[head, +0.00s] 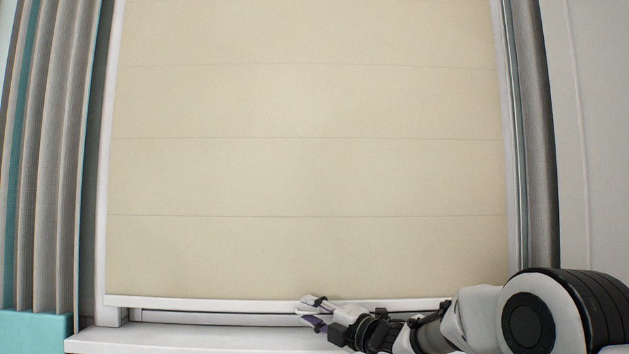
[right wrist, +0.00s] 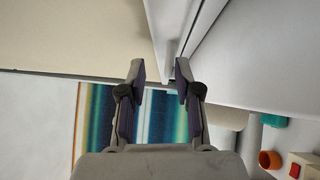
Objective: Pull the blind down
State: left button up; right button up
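The beige blind (head: 305,180) hangs over nearly the whole window in the head view, its white bottom rail (head: 220,302) a little above the sill. A narrow strip of window frame shows under the rail. The blind (right wrist: 75,35) fills the upper left there. My left gripper is not in view.
A white sill (head: 210,340) runs below the window. Grey and teal curtains (head: 55,150) hang at the left, a grey curtain (head: 535,130) at the right. The wrist view shows a striped rug (right wrist: 155,118) and an orange cup-like object (right wrist: 269,160).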

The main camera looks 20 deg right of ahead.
notch_tip(320, 180, up, 27)
jog(key=p, duration=2)
jog(key=shift+s+d+r, duration=0.15)
jog(key=shift+s, duration=0.05)
